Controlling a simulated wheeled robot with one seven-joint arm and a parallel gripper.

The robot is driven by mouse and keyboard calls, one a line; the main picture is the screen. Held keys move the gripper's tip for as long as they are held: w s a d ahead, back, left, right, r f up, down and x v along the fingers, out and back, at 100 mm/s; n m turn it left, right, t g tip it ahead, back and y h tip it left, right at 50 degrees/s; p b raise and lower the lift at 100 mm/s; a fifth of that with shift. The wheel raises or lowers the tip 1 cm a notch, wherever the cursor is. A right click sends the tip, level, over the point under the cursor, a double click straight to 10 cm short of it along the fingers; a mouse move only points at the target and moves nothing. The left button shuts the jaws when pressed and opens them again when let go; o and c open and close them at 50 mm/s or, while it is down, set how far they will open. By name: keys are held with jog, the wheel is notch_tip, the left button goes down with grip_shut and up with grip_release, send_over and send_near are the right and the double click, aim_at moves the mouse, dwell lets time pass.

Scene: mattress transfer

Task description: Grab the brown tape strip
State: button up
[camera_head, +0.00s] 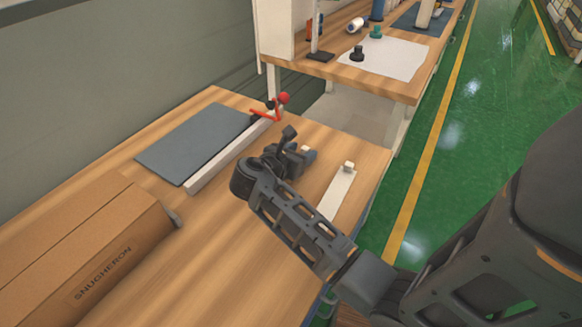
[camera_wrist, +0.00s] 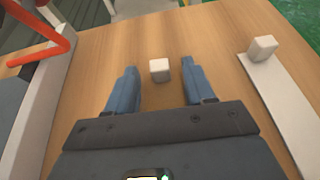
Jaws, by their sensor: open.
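My gripper (camera_head: 300,152) is above the wooden table and open. In the wrist view its two blue-grey fingers (camera_wrist: 158,67) point ahead, spread apart. A small pale cube (camera_wrist: 159,71) shows between the fingertips, with gaps on both sides. In the head view the cube (camera_head: 305,148) is mostly hidden by my gripper. I cannot make out a brown tape strip against the brown wood. A white strip (camera_head: 336,196) with a similar pale block on it lies to the right, and also shows in the wrist view (camera_wrist: 278,104).
A long pale bar (camera_head: 222,161) with a red-handled lever (camera_head: 265,115) lies left of my gripper, beside a dark grey mat (camera_head: 190,142). A cardboard box (camera_head: 85,250) stands at the front left. A second table (camera_head: 345,78) is behind.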

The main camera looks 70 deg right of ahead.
jog(key=shift+s+d+f, duration=0.15)
jog(key=shift+d+f, duration=0.1)
jog(key=shift+d, duration=0.35)
jog(key=shift+c, duration=0.4)
